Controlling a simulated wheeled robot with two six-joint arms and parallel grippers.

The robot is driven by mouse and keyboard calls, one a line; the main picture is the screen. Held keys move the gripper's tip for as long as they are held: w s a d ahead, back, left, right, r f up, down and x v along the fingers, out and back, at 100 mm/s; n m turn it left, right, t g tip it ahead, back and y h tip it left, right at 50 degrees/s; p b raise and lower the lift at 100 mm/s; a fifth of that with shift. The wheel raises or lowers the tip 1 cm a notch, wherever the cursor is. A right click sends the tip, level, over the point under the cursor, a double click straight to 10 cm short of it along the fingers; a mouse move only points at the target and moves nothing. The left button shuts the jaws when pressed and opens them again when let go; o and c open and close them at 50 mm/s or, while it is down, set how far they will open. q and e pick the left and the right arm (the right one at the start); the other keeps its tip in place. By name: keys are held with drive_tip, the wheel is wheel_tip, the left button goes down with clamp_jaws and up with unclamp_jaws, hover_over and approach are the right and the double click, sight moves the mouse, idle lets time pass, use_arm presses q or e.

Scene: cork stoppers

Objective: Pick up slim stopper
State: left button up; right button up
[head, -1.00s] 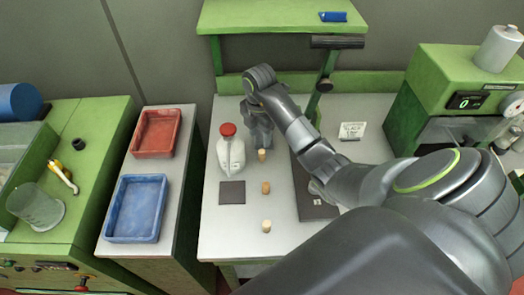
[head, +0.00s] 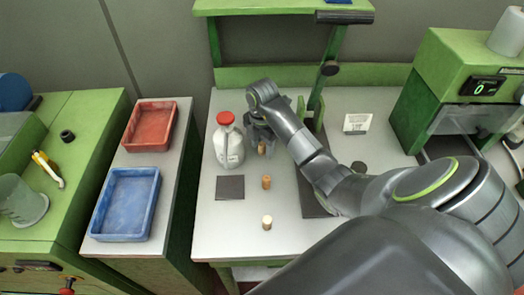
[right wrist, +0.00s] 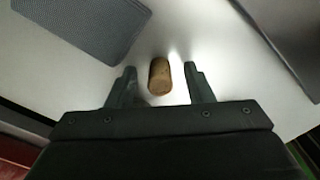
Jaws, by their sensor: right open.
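Three cork stoppers stand in a rough row on the pale worktop. The far brown stopper (head: 262,149) is at my right gripper (head: 261,143), partly hidden by it in the head view. A brown stopper (head: 267,182) stands in the middle, and a paler one (head: 267,222) is nearest me. I cannot tell for sure which counts as slim. In the right wrist view one brown stopper (right wrist: 159,77) lies between the two fingertips of my open right gripper (right wrist: 159,71), with a gap on each side. My left gripper is not in view.
A white bottle with a red cap (head: 227,141) stands close left of my right gripper. A dark square mat (head: 230,188) lies left of the stoppers. A green lever stand (head: 330,85) is to the right. Red (head: 151,126) and blue (head: 125,205) trays are farther left.

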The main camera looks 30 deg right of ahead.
sight(262, 143)
drive_tip(key=shift+f, duration=0.25)
clamp_jaws()
drive_tip(key=shift+r, duration=0.15)
drive_tip(key=shift+r, duration=0.25)
wheel_tip(262, 143, up, 2)
drive_tip(key=shift+r, duration=0.1)
wheel_tip(262, 143, up, 7)
drive_tip(key=p, duration=0.6)
drive_tip(key=shift+p, duration=0.35)
wheel_tip(262, 143, down, 5)
drive_tip(key=b, duration=0.5)
drive_tip(key=shift+f, duration=0.2)
drive_tip(key=shift+r, duration=0.1)
